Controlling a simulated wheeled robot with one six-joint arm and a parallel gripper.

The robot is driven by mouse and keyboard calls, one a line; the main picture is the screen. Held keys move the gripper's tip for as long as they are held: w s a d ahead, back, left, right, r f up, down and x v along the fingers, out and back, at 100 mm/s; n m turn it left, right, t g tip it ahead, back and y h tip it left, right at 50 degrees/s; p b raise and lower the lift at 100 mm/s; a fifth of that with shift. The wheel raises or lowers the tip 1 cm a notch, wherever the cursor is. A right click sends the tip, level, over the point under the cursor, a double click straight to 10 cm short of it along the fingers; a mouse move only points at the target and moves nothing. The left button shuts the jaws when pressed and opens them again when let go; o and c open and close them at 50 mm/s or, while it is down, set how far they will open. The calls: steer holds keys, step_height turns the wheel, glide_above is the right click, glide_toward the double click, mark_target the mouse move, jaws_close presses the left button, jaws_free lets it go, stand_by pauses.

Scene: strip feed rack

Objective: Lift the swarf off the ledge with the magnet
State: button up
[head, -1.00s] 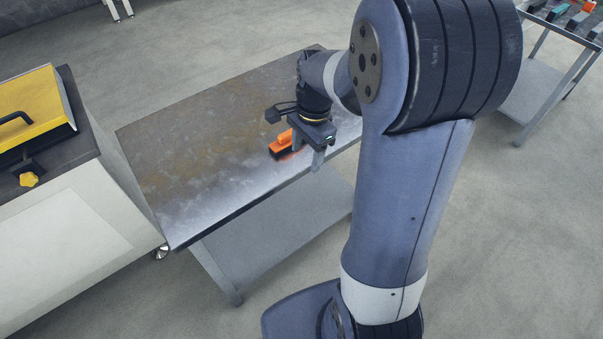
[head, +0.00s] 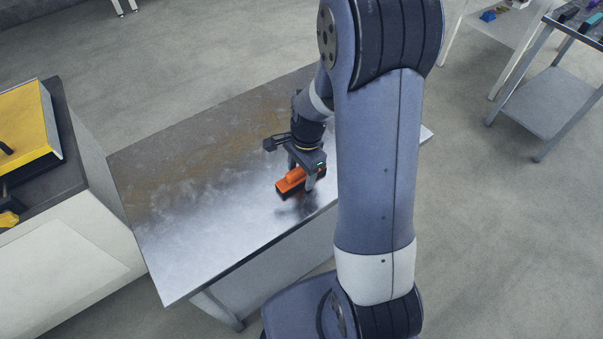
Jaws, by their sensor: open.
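An orange and black block (head: 290,183), which looks like the magnet, is at the metal table's right part, close to its front edge. My gripper (head: 302,176) is open and points down right at the block, with a finger in front of its right end. I cannot tell whether the fingers touch it. The block's right end is partly hidden by the gripper. I cannot make out any swarf, and I cannot tell which surface is the ledge.
The worn metal table (head: 190,215) is otherwise bare on its left. A pale cabinet with a dark top and a yellow machine cover (head: 28,130) stands at the left. A grey rack (head: 560,95) stands at the upper right. Open floor lies behind the table.

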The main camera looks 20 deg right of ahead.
steer(key=shift+f, duration=0.1)
steer(key=c, duration=1.3)
steer(key=shift+o, duration=0.2)
step_height(320, 180, up, 10)
steer(key=shift+r, duration=0.1)
